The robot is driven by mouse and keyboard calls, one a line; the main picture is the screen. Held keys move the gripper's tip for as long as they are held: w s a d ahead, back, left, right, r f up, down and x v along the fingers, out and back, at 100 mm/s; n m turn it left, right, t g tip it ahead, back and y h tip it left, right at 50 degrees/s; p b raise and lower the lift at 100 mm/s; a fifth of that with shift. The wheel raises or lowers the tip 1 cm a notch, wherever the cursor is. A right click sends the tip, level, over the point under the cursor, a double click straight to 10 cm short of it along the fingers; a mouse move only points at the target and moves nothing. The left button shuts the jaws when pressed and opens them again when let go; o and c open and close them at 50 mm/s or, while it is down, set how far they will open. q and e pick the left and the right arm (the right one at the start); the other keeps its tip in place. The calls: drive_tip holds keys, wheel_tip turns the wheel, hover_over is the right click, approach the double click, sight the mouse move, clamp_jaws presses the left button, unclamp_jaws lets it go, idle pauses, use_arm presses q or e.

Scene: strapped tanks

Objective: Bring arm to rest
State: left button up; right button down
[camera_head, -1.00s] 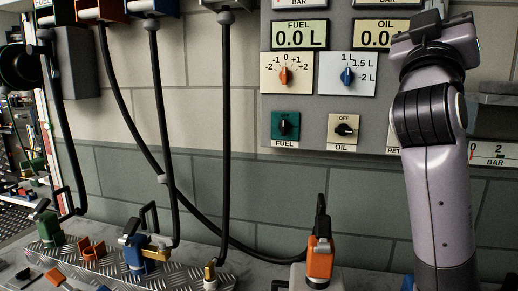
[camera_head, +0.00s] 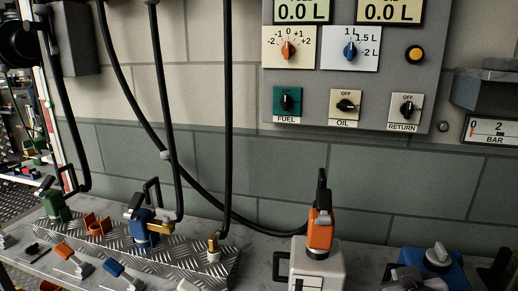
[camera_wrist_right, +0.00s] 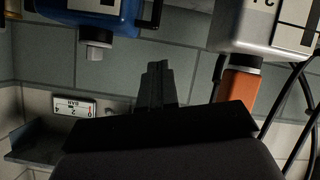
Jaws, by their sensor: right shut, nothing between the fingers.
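My right gripper (camera_wrist_right: 158,72) is shut and empty in the right wrist view, its dark fingers together. In that view, which is upside down, the fingertips point between a blue tank (camera_wrist_right: 88,14) with a grey cap and a white tank (camera_wrist_right: 236,28) with an orange nozzle (camera_wrist_right: 238,85). They look apart from both. In the head view only a small grey piece of my right arm shows at the bottom edge, right of the white tank (camera_head: 325,262). The blue tank (camera_head: 436,262) stands behind it. My left gripper is not in view.
A control panel (camera_head: 445,100) with knobs hangs on the tiled wall. Black hoses (camera_head: 228,110) hang down to the bench. A ribbed metal tray (camera_head: 190,255) holds nozzles at left. A grey wall shelf (camera_head: 480,92) sits at right above a BAR gauge (camera_head: 490,131).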

drive_tip(key=s+a+f+g+y, duration=0.1)
drive_tip(key=s+f+g, duration=0.2)
drive_tip(key=s+f, duration=0.35)
drive_tip(key=s+a+f+n+g+y, duration=0.1)
drive_tip(key=s+f+g+y, duration=0.2)
drive_tip(key=s, duration=0.7)
drive_tip(key=s+a+f+g, duration=0.1)
drive_tip(key=s+f+g, duration=0.1)
drive_tip(key=s+f, duration=0.55)
drive_tip(key=w+a+f+t+y+b, duration=0.1)
drive_tip(key=w+f+t, duration=0.4)
drive_tip(key=f, duration=0.5)
drive_tip(key=shift+w+a+f+n+t+y+b, duration=0.4)
drive_tip(key=shift+a+t, duration=0.3)
drive_tip(key=shift+a, duration=0.5)
